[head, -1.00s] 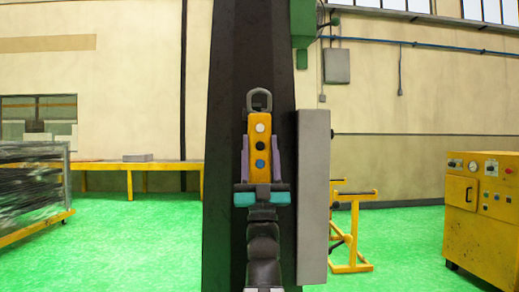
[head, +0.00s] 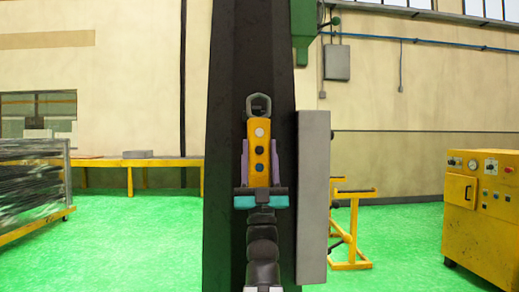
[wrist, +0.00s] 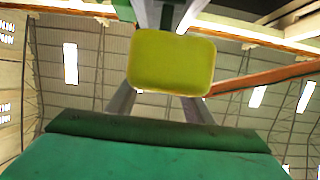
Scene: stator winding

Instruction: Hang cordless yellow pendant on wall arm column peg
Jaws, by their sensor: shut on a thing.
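The yellow pendant (head: 259,150) is upright in the head view, with one white and two dark buttons on its face and a grey hanging ring (head: 249,104) on top. My gripper (head: 260,158) is shut on it, with a purple finger on each side. In the wrist view the pendant's yellow lower end (wrist: 172,62) shows between the fingers. The dark column (head: 226,165) stands behind the pendant. A small dark shape shows inside the ring; I cannot tell whether it is the peg or whether the ring is around it.
A tall grey panel (head: 313,195) stands close to the right of my gripper. A green box (head: 303,20) is high on the column's right side. A yellow stand (head: 350,230) and a yellow control cabinet (head: 484,210) are farther right.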

